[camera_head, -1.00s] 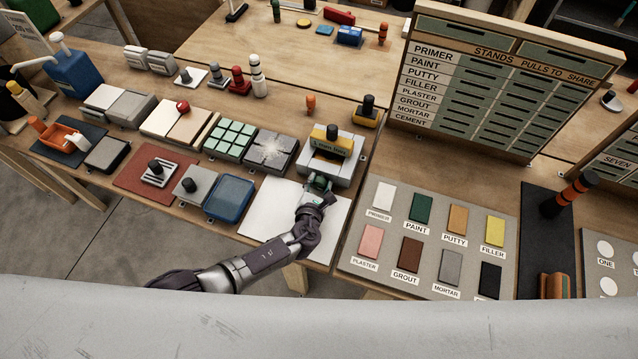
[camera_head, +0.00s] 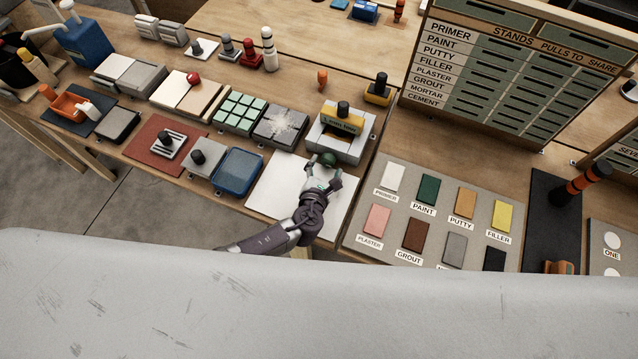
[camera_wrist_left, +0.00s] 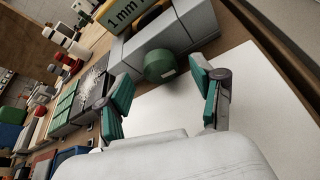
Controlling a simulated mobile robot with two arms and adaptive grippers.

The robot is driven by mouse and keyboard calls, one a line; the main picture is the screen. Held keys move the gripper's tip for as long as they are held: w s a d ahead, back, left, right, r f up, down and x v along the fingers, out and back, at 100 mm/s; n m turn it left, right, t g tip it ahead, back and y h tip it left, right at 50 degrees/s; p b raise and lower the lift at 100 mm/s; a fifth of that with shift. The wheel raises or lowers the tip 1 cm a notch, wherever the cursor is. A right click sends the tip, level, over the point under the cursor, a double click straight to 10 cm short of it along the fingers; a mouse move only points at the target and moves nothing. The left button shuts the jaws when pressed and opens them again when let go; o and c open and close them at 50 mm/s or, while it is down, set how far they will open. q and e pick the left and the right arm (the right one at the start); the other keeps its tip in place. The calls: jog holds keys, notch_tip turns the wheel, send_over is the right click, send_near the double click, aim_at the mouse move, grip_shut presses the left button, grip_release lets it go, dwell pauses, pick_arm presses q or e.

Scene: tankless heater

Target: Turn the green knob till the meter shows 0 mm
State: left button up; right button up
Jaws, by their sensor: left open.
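The green knob (camera_wrist_left: 160,66) sticks out of the front of a grey box (camera_wrist_left: 195,35). In the head view the knob (camera_head: 327,159) shows just beyond my left gripper. The yellow meter (camera_head: 341,119) on top of the box carries dark text; in the left wrist view the meter (camera_wrist_left: 125,14) reads "1 mm", with the rest cut off by the frame. My left gripper (camera_wrist_left: 165,103) is open, with its two teal-padded fingers apart. The knob lies ahead, between the finger directions, and I see no contact. The left gripper (camera_head: 322,178) is over the white sheet. My right gripper is not in view.
The white sheet (camera_head: 275,190) lies in front of the box. A blue tray (camera_head: 236,172) and a cracked grey tile (camera_head: 280,127) stand to the left. A board of colour samples (camera_head: 378,250) lies to the right. A labelled rack (camera_head: 515,70) stands behind it.

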pick_arm(q)
jog(key=v, duration=0.8)
jog(key=shift+s+r, duration=0.15)
jog(key=shift+s, duration=0.2)
jog(key=shift+a, duration=0.1)
